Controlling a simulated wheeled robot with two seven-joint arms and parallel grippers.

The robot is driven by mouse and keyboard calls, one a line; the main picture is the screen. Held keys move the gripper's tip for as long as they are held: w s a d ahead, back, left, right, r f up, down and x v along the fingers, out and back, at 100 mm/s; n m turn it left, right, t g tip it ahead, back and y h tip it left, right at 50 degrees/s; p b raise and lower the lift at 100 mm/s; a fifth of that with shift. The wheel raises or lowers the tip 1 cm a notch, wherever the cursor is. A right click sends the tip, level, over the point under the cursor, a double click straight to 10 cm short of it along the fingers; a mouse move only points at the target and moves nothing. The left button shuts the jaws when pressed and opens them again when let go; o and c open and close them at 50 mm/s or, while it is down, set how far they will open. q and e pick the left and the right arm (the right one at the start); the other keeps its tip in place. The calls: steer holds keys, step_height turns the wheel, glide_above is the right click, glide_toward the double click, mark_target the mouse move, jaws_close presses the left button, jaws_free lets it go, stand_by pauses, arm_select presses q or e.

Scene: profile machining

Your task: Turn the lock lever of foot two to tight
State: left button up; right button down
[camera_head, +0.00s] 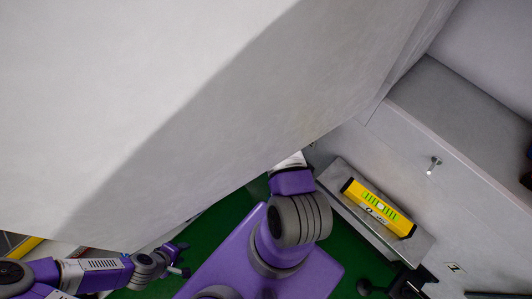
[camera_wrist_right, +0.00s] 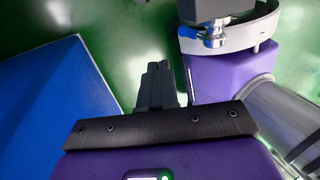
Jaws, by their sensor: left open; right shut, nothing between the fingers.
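My right gripper (camera_wrist_right: 158,72) is shut and empty in the right wrist view, with its grey fingers together over the green floor. A shiny metal piece with a rounded end (camera_wrist_right: 213,40) shows at the top, to the right of the fingers and apart from them. I cannot tell whether it is part of a foot or its lock lever. In the head view the right gripper is hidden behind the large grey housing (camera_head: 150,110). My left gripper (camera_head: 181,259) is open and empty at the lower left, near the housing's lower edge. No lock lever is clearly identifiable.
A yellow spirit level (camera_head: 378,207) lies on a grey ledge (camera_head: 345,178) at the right. A small metal knob (camera_head: 434,163) sticks out from the panel beside it. A blue flat surface (camera_wrist_right: 45,105) lies left of the right gripper. Green floor shows between.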

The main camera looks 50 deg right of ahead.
arm_select(q)
step_height(320, 180, down, 4)
steer(key=f+b, duration=0.1)
steer(key=b, duration=0.3)
steer(key=shift+r+p, duration=1.85)
steer(key=shift+r, duration=0.45)
arm_select(e)
steer(key=s+f, duration=0.7)
steer(key=f, duration=0.2)
steer(key=shift+s+a+f, duration=0.15)
steer(key=shift+a+f, duration=0.15)
steer(key=shift+f, duration=0.05)
